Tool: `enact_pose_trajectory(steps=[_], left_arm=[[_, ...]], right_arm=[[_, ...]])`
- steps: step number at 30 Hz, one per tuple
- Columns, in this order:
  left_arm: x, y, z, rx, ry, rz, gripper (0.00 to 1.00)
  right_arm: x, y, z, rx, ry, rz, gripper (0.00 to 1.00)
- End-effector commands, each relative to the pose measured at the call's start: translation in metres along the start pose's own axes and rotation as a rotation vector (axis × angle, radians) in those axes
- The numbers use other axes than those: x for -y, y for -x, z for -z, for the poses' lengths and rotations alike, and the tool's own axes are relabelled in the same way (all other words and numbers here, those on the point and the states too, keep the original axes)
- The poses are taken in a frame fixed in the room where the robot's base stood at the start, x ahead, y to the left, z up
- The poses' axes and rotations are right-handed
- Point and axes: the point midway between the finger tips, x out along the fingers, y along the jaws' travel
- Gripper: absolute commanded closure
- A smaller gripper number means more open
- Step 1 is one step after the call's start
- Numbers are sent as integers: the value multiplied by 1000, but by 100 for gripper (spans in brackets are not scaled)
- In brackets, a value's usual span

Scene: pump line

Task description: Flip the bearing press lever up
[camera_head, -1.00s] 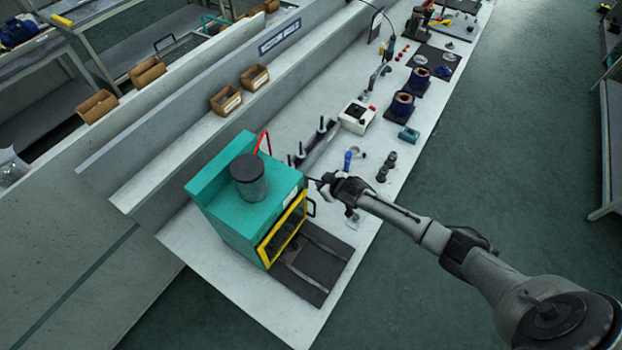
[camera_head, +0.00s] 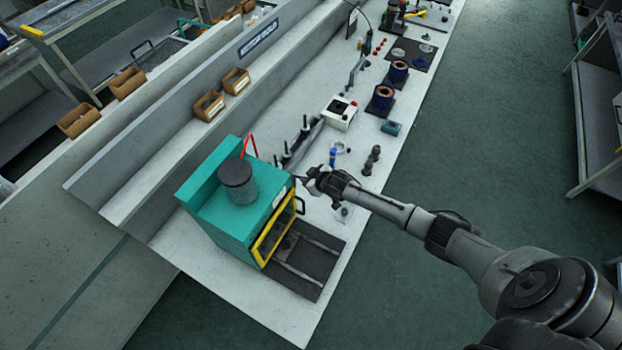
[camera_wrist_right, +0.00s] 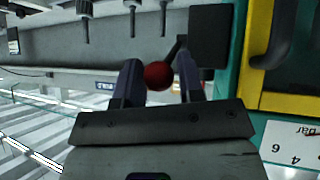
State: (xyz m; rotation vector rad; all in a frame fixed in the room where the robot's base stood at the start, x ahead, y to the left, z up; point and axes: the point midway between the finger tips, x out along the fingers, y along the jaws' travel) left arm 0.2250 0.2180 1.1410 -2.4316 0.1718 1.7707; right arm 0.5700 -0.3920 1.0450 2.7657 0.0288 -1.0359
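The bearing press (camera_head: 215,215) is a teal box with a dark cylinder on top and a yellow-framed front door, standing at the near end of the bench. In the right wrist view, a red ball knob (camera_wrist_right: 158,75) on a short dark lever (camera_wrist_right: 175,50) sits beside the press. My right gripper (camera_head: 305,180) is at the right side of the press. In the right wrist view, its two fingers (camera_wrist_right: 158,82) are apart with the knob between their tips. I cannot tell whether they touch it. The knob is hidden in the head view. My left gripper is out of view.
A red bent bar (camera_head: 250,147) rises behind the press. A dark plate with rails (camera_head: 308,268) lies in front of its door. A white box (camera_head: 339,113), dark posts and small parts stand farther along the bench. Open floor lies to the right.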

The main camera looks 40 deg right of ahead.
Motion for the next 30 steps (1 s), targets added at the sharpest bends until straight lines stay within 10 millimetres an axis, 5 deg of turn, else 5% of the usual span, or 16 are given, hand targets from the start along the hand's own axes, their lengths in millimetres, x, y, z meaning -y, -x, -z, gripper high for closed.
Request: enact_pose_trajectory(steps=[5,17,30], left_arm=[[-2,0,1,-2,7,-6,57],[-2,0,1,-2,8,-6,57],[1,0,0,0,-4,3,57]], right_arm=[[0,0,-3,6,0,-1,47],[0,7,-5,10,1,-1,47],[0,78,-5,9,3,0,47]])
